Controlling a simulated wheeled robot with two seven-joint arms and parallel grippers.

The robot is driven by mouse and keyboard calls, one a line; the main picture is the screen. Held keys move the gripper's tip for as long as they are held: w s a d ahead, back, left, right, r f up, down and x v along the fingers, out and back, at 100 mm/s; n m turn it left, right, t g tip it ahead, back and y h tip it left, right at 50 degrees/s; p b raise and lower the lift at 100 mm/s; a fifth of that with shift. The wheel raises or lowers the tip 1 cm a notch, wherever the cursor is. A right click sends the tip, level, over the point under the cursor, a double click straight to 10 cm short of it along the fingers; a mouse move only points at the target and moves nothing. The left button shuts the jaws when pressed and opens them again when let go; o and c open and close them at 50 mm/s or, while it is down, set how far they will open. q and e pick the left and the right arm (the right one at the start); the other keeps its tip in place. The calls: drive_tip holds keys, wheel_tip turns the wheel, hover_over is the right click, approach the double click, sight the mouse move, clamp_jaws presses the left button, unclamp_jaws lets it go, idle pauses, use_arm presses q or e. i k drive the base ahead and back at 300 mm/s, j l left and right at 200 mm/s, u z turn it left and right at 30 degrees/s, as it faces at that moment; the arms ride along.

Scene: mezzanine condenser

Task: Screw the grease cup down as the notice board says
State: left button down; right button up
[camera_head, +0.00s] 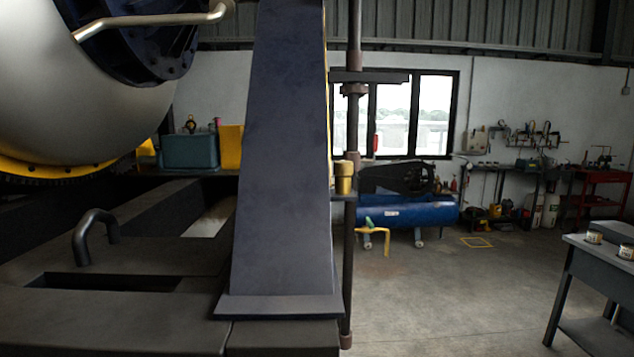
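A small brass-coloured cup (343,180), which looks like the grease cup, stands upright on a small ledge beside the dark tapered column. It is right of the column and close to a vertical rusty rod (348,250). Its thread and how far down it sits cannot be made out. I see no readable notice board in this view. Neither of my grippers is in view.
The dark tapered column (283,160) rises from a heavy dark base (110,320). A large round drum (80,80) fills the upper left. A blue compressor tank (405,212) stands behind. A bench (590,250) with small tins is at right.

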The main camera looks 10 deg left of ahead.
sight(343, 168)
drive_tip(key=i+l+u, duration=0.35)
drive_tip(key=l, duration=0.3)
drive_tip(key=i+l+u, duration=0.2)
drive_tip(key=l+u, duration=0.15)
drive_tip(key=l, duration=0.3)
drive_tip(key=l+u, duration=0.2)
drive_tip(key=l, duration=0.2)
drive_tip(key=i, duration=0.05)
